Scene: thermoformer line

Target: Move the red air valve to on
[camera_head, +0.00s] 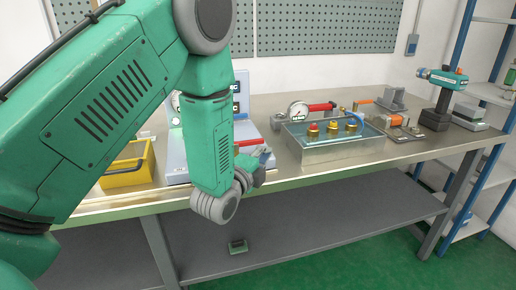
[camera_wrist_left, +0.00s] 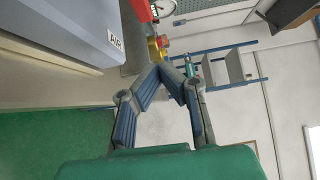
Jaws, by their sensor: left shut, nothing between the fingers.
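A grey box (camera_wrist_left: 65,35) with an AIR label (camera_wrist_left: 116,42) fills the upper left of the left wrist view. A red part, apparently the air valve's handle (camera_wrist_left: 141,10), shows beyond its edge. In the head view a red piece (camera_head: 247,142) sticks out at the right side of the pale machine (camera_head: 177,160), just above my left gripper (camera_head: 262,156). My left gripper (camera_wrist_left: 168,72) is shut and empty, its fingertips close to the box but apparently apart from the red part. My arm hides much of the machine. My right gripper is not in view.
On the bench (camera_head: 275,178) stand a yellow bin (camera_head: 128,178), a gauge with a red handle (camera_head: 320,107), a clear tray (camera_head: 335,150) with brass fittings and a green-black tool (camera_head: 441,85). A blue shelf rack (camera_head: 482,120) stands at right. The front bench strip right of my gripper is clear.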

